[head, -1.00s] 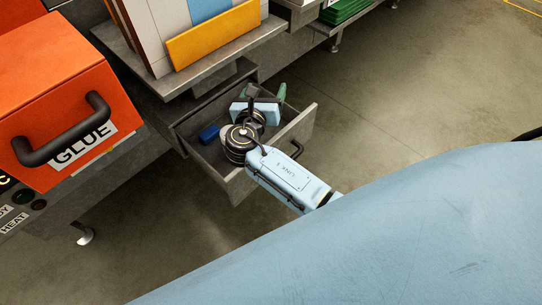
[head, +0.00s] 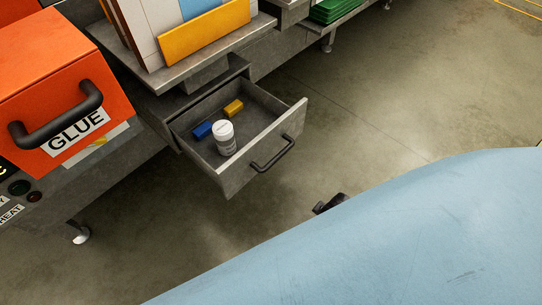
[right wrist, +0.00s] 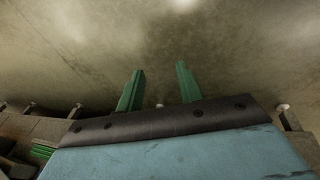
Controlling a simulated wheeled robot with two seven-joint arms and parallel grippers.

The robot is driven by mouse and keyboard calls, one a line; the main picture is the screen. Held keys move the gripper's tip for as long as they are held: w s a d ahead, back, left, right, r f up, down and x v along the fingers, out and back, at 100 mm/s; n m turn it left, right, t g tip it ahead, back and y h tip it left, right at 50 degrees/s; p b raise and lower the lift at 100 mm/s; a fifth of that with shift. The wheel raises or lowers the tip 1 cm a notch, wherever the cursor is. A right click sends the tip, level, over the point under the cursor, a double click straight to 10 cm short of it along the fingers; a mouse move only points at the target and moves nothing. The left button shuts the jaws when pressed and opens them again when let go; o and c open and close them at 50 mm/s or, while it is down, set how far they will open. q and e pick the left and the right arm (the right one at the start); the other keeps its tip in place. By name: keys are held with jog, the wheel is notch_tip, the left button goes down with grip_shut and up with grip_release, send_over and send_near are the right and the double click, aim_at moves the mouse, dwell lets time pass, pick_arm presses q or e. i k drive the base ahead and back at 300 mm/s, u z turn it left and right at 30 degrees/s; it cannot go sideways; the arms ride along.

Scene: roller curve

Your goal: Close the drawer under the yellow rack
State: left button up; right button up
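The drawer (head: 238,175) stands pulled out below the rack in the head view, its front panel and black handle (head: 272,153) facing lower right. A white bottle (head: 225,138), a blue block (head: 202,130) and a yellow block (head: 233,108) are inside it. The rack with a yellow front strip (head: 204,35) stands above. In the right wrist view, my right gripper (right wrist: 160,88) has two green fingers apart with nothing between them; floor lies beyond. My left gripper is not in view. A small dark part at the edge of my blue body (head: 330,204) is unclear.
An orange machine with a GLUE label (head: 80,132) and black handle stands left of the drawer. Green stacked sheets (head: 336,10) sit at the top. The floor (head: 400,100) right of and in front of the drawer is clear.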

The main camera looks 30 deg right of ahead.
aim_at(241, 128)
jog(key=z, duration=0.6)
jog(key=i, duration=0.4)
jog(key=z, duration=0.05)
